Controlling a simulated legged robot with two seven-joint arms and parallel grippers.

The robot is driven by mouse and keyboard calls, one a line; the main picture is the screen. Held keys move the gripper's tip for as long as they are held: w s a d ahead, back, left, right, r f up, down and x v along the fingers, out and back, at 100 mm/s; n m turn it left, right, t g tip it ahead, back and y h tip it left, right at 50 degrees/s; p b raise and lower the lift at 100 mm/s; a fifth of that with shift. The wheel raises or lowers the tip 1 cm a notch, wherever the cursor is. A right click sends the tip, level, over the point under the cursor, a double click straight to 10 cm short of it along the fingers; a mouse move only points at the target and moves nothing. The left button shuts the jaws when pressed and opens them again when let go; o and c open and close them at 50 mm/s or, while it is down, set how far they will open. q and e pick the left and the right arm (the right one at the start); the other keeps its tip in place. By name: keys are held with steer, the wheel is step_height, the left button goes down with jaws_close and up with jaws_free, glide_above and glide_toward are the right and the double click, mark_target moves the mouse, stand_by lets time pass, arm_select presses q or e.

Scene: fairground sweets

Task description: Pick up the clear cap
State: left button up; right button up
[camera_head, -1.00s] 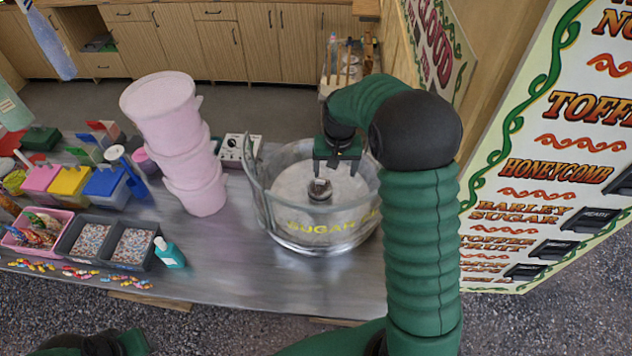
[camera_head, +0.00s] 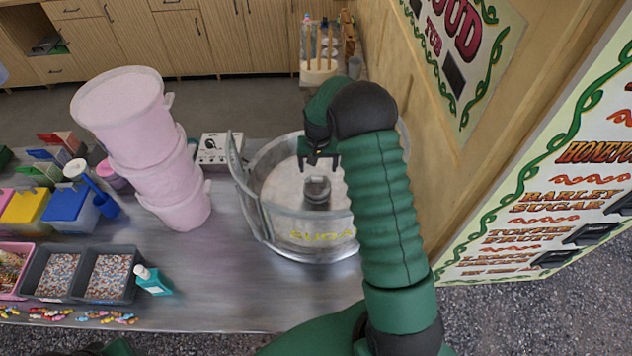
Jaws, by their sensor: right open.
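My right gripper (camera_head: 318,168) hangs open, fingers down, inside the clear-walled floss bowl (camera_head: 245,205). It is just above the dark grey spinner head (camera_head: 317,196) at the bowl's middle. The fingertips sit to either side of the head's top, with nothing seen between them. A clear cap does not stand out; I cannot tell whether one sits on the spinner head. My right arm covers the bowl's right part. My left gripper is not in view; only a bit of my left arm shows at the bottom left.
Stacked pink tubs (camera_head: 165,165) lean left of the bowl. A control box (camera_head: 213,149) stands behind them. A signed panel (camera_head: 545,190) rises at right. The counter's front middle (camera_head: 225,295) is clear.

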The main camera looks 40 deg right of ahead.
mark_target(317, 179)
steer(key=f, duration=0.2)
steer(key=w+d+f, duration=0.1)
steer(key=shift+f+p, duration=0.3)
steer(key=shift+f, duration=0.1)
steer(key=shift+d+f, duration=0.1)
steer(key=shift+f, duration=0.25)
steer(key=shift+s+f+p, duration=0.1)
steer(key=shift+f+p, duration=0.6)
steer(key=shift+p, duration=0.4)
steer(key=f, duration=0.2)
steer(key=shift+w+a+f+p, duration=0.2)
steer(key=shift+a+f+p, duration=0.05)
steer(key=shift+f+p, duration=0.1)
steer(key=shift+w+f, duration=0.25)
steer(key=shift+f, duration=0.05)
steer(key=shift+d, duration=0.1)
steer(key=shift+s+d, duration=0.15)
steer(key=c, duration=1.5)
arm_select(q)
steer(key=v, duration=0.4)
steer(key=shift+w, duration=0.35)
arm_select(e)
steer(key=shift+s+a, duration=0.1)
steer(key=shift+a, duration=0.15)
